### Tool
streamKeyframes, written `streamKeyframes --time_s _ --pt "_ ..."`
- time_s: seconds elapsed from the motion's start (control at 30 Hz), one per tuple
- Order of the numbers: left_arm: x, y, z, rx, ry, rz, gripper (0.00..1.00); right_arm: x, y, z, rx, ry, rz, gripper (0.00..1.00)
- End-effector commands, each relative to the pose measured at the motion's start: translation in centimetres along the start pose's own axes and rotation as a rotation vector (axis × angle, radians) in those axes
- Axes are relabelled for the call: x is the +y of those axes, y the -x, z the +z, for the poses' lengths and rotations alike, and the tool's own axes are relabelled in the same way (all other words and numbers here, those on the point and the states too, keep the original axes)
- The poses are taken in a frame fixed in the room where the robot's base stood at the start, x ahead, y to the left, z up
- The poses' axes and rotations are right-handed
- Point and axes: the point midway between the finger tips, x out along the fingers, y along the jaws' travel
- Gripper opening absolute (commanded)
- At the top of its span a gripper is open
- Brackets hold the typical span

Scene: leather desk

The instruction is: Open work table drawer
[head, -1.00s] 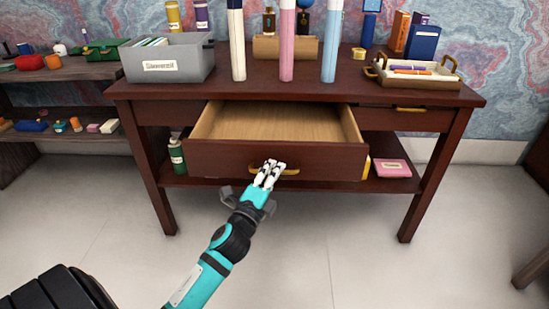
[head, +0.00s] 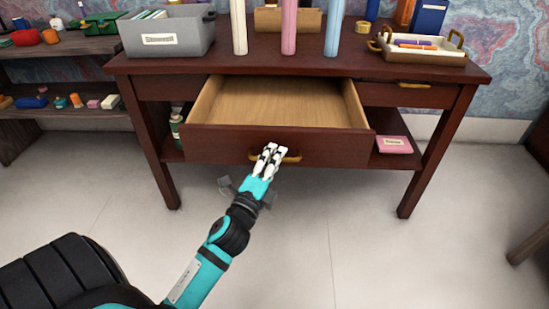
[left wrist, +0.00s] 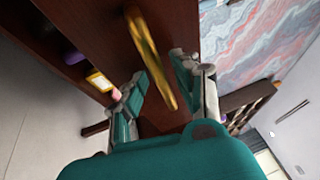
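The dark wood work table (head: 440,75) has its middle drawer (head: 215,143) pulled well out, and its pale wooden inside (head: 285,100) is empty. The drawer's brass handle (head: 291,157) is on its front and also shows in the left wrist view (left wrist: 147,50). My left gripper (head: 268,154) is at the handle. In the left wrist view its two fingers (left wrist: 160,80) stand apart, one on each side of the brass bar, with small gaps visible. Contact with the handle cannot be made out. My right gripper is not in view.
On the tabletop stand a grey bin (head: 168,37), several tall cylinders (head: 288,28) and a handled tray (head: 440,57). A pink box (head: 394,145) lies on the lower shelf. A side shelf (head: 65,46) stands left. The floor in front is clear.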

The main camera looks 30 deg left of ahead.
Motion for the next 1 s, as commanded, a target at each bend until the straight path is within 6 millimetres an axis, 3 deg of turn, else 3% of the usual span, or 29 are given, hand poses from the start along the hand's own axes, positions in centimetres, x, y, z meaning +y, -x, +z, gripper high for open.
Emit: streamKeyframes --time_s 0.37,0.8,1.0 --pt "-0.1 0.6 0.0 0.001 0.004 -0.003 0.34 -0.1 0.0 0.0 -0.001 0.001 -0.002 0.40" --pt "0.0 9.1 0.0 -0.003 0.004 0.002 0.34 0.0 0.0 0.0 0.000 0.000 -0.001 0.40" --pt "0.0 11.5 0.0 -0.001 0.002 0.000 0.34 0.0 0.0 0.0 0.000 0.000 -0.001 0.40"
